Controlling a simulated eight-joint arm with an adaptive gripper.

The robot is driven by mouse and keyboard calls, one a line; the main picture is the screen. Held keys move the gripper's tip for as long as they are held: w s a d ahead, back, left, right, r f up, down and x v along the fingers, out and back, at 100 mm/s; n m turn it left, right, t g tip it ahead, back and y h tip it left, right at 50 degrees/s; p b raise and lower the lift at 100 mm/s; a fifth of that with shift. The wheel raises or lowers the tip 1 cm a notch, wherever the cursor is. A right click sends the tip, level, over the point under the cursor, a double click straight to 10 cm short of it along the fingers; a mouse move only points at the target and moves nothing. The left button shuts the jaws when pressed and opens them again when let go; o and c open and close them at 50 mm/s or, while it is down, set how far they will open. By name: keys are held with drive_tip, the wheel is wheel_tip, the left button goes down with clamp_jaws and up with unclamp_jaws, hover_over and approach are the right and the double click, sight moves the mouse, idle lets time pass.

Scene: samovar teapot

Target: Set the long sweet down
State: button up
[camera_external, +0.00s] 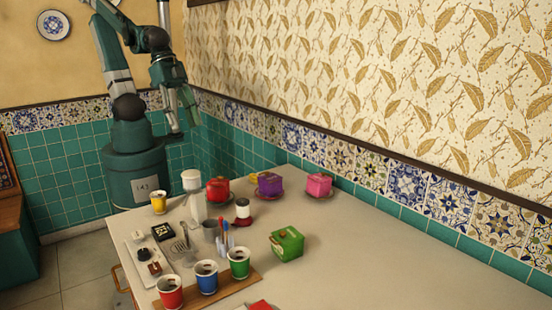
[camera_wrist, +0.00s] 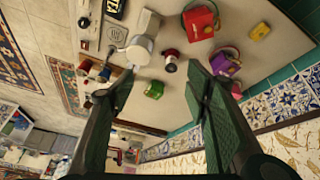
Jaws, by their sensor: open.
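My gripper (camera_external: 184,121) is raised at the back left, beyond the table's far left end and close to the tiled wall. In the wrist view my gripper (camera_wrist: 158,76) has its two fingers wide apart, with nothing held between them. A pale tray (camera_external: 133,272) lies along the table's left edge, well away from my gripper. Small brown sweets (camera_external: 154,268) and a whitish piece (camera_external: 137,236) are on it. They are too small to tell for sure which is the long sweet.
Red, blue and green cups (camera_external: 206,279) stand on a wooden board at the front. A white dispenser (camera_external: 195,205), red pot (camera_external: 218,189), purple pot (camera_external: 270,184), pink pot (camera_external: 319,185) and green box (camera_external: 287,244) stand farther back. The table's right side (camera_external: 400,260) is clear.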

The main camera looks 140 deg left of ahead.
drive_tip(key=s+d+r+m+t, duration=0.1)
drive_tip(key=s+d+m, duration=0.1)
drive_tip(key=d, duration=0.3)
drive_tip(key=s+d+r+m+t+h, duration=0.1)
drive_tip(key=d+m, duration=0.1)
drive_tip(key=d, duration=0.2)
drive_tip(key=shift+s+d+r+m, duration=0.35)
drive_tip(key=shift+r+m, duration=0.05)
drive_tip(key=shift+f, duration=0.1)
drive_tip(key=shift+f, duration=0.2)
idle(0.8)
